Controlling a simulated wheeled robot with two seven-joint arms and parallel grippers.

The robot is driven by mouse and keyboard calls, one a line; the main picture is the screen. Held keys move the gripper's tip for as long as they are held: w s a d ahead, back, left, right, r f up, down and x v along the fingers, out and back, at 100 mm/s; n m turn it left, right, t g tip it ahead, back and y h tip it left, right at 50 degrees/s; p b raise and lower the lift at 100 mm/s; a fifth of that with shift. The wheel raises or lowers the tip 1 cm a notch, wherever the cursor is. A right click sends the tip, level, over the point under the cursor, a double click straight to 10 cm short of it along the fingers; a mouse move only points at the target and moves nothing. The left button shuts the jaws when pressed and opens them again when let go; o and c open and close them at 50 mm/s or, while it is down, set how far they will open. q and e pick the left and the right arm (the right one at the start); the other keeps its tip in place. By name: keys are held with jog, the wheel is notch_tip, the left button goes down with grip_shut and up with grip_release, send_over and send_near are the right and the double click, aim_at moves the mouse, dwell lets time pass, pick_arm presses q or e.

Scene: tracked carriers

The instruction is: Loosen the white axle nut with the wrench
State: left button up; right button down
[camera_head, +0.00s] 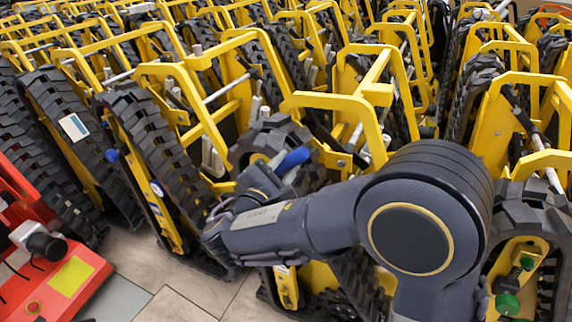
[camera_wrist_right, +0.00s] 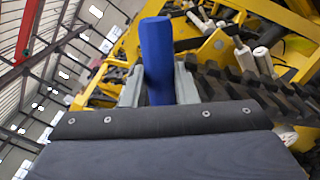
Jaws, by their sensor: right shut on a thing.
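My right gripper (camera_head: 278,170) reaches in among the yellow-framed tracked carriers, in front of a black track. It is shut on a blue handle (camera_head: 294,159), which I take to be the wrench. In the right wrist view the blue handle (camera_wrist_right: 158,62) stands upright between the two grey fingers of the right gripper (camera_wrist_right: 159,82). The wrench's head is not visible in either view. I cannot make out the white axle nut; the arm and gripper cover part of the nearest carrier. My left gripper is not in view.
Carriers with yellow frames (camera_head: 322,103) and black tracks (camera_head: 150,150) stand tightly packed. One at the right has a green knob (camera_head: 508,304); another has a blue knob (camera_head: 112,155). A red machine (camera_head: 22,200) is at the left. Bare floor (camera_head: 180,305) shows at the front.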

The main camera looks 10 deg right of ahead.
jog(key=shift+w+a+r+n+p, duration=0.25)
jog(key=shift+r+p, duration=0.25)
jog(key=shift+p, duration=0.4)
jog(key=shift+w+a+n+p, duration=0.1)
jog(key=shift+a+n+p, duration=0.15)
jog(key=shift+p, duration=0.15)
jog(key=shift+r, duration=0.1)
jog(key=shift+w+a, duration=0.1)
jog(key=shift+s+d+f+b, duration=0.2)
jog(key=shift+d+f+b, duration=0.05)
jog(key=shift+b, duration=0.25)
